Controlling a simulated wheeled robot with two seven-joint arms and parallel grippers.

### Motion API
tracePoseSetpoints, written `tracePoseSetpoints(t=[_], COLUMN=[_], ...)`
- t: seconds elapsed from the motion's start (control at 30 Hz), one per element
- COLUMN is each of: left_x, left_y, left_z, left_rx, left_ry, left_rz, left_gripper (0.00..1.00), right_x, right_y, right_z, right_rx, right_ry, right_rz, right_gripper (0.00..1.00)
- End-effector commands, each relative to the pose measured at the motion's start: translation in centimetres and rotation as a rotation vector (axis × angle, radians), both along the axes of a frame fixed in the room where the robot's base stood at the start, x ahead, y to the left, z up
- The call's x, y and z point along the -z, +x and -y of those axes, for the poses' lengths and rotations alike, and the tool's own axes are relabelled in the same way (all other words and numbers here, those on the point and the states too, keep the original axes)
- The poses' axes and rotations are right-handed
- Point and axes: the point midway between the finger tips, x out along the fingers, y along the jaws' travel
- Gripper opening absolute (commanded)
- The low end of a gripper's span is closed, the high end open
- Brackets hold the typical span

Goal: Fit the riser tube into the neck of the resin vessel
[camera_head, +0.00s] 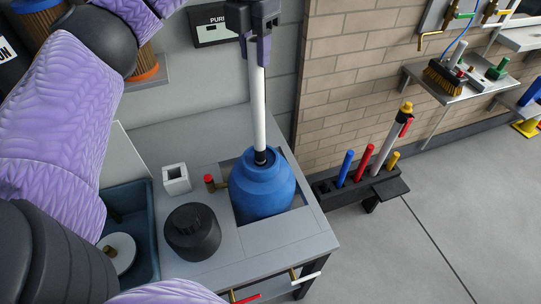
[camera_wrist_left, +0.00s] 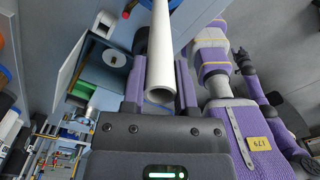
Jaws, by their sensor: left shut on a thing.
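The riser tube (camera_head: 258,105) is a long white pipe, standing nearly upright in the head view. My left gripper (camera_head: 258,45) is shut on its upper part. In the left wrist view the tube (camera_wrist_left: 161,50) runs between the two purple fingers of the left gripper (camera_wrist_left: 161,88), its open end towards the camera. The resin vessel (camera_head: 262,190) is a round blue tank set in the bench. The tube's lower end is at the vessel's dark neck (camera_head: 263,157); I cannot tell how deep it sits. A small dark shape, possibly my right gripper (camera_wrist_left: 244,62), shows in the left wrist view.
A black round container (camera_head: 192,232), a white square cup (camera_head: 176,179) and a red-capped fitting (camera_head: 210,183) stand on the bench close to the vessel. A blue bin (camera_head: 150,235) is at left. A black rack (camera_head: 350,188) with coloured tubes stands at right.

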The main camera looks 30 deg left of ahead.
Motion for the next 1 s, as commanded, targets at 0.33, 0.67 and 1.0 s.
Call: tracePoseSetpoints(t=[0.33, 0.67, 1.0], left_x=[7.8, 14.7, 18.8], left_y=[0.0, -0.1, 0.0], left_z=[0.0, 0.0, 0.0], left_rx=[-0.001, -0.001, -0.002], left_ry=[0.001, 0.001, 0.000], left_rz=[-0.004, -0.004, -0.002], left_gripper=[0.00, 0.00, 0.00], right_x=[4.0, 5.7, 6.6], right_y=[-0.4, -1.2, -2.1], right_z=[0.0, 1.1, 2.2], right_rx=[-0.003, -0.006, -0.005], right_ry=[0.004, -0.015, -0.035], right_rz=[-0.007, -0.029, -0.052], right_gripper=[0.59, 0.59, 0.59])
